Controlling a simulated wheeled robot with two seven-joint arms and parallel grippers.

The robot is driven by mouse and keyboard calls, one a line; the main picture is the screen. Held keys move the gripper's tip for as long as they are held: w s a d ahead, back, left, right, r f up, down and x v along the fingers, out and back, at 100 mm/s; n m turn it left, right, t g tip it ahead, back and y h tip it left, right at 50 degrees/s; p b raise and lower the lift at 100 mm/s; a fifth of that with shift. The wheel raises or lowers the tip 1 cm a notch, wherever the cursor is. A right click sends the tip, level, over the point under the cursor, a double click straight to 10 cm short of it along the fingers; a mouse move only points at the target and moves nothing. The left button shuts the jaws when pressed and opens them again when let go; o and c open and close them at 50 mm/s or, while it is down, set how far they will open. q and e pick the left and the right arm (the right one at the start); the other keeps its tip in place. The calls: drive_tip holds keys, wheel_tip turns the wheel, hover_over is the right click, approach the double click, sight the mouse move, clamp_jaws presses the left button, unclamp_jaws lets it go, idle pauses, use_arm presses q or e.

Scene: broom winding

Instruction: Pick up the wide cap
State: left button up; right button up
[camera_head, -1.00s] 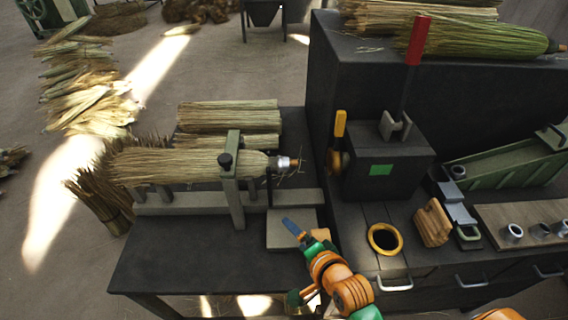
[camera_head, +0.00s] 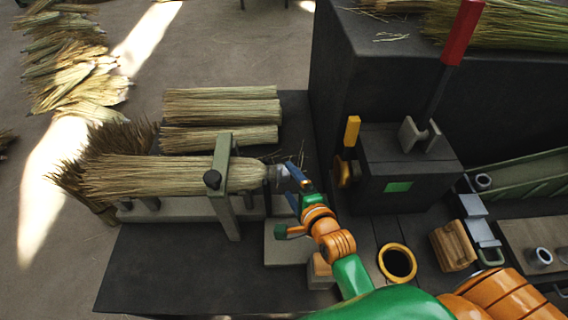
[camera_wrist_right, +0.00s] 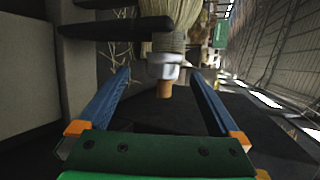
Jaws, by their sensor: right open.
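A broom bundle (camera_head: 150,177) lies clamped on the low table. At its right end is a silver collar with a short brown tip, seen in the right wrist view as a silver cap-like fitting (camera_wrist_right: 164,67) around the stub. My right gripper (camera_head: 288,182) is open at this end. In the right wrist view its blue fingers stand on either side of the fitting, with visible gaps. Metal cups, such as one cup (camera_head: 540,256), stand on the board at right. I cannot tell which piece is the wide cap. My left gripper is not in view.
A grey clamp post (camera_head: 222,180) stands close left of the broom's end. A black box with a yellow-handled knob (camera_head: 351,132) and a red-handled lever (camera_head: 462,30) stands to the right.

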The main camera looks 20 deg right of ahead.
sight(286, 178)
drive_tip(key=x, duration=0.3)
drive_tip(key=shift+w+a+r, duration=0.2)
drive_tip(key=shift+w+a, duration=0.1)
drive_tip(key=shift+w, duration=0.05)
drive_tip(key=shift+w+d+f, duration=0.1)
drive_tip(key=shift+w+f, duration=0.2)
drive_tip(key=shift+w, duration=0.15)
drive_tip(key=shift+s+r, duration=0.15)
drive_tip(key=shift+s, duration=0.05)
drive_tip(key=c, duration=1.1)
drive_tip(key=shift+w, duration=0.1)
drive_tip(key=c, duration=0.3)
